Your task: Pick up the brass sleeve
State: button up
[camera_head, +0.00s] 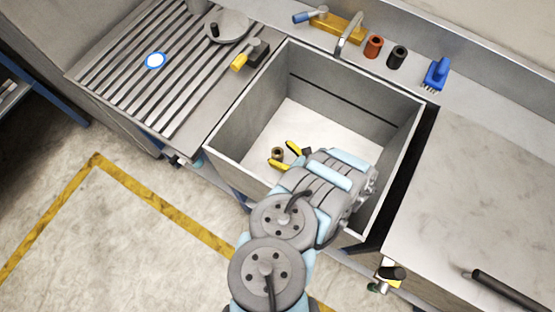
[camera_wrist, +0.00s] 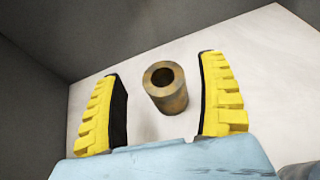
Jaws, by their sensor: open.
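The brass sleeve (camera_head: 277,153) is a short, hollow brown-gold cylinder on the white floor of the grey sink. In the wrist view the brass sleeve (camera_wrist: 165,88) stands upright, its dark round hole facing up toward the camera. My gripper (camera_head: 285,155) is inside the sink beside the sleeve, with its yellow fingers apart. In the wrist view my gripper (camera_wrist: 162,95) is open, one finger to each side of the sleeve in the picture, with visible gaps and no contact. I cannot tell exactly how far the sleeve lies beyond the fingertips.
The sink's walls (camera_head: 240,115) rise around my gripper. A ribbed drainboard (camera_head: 130,75) adjoins on the left and a bare counter (camera_head: 480,190) on the right. A tap (camera_head: 349,38), an orange cylinder (camera_head: 373,46), a black cylinder (camera_head: 397,57) and a blue brush (camera_head: 436,74) line the back ledge.

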jog(key=shift+w+f+b, duration=0.1)
jog(key=shift+f+b, duration=0.7)
jog(key=shift+f, duration=0.55)
jog(key=shift+b+x, duration=1)
jog(key=shift+x, duration=1.45)
grip_shut()
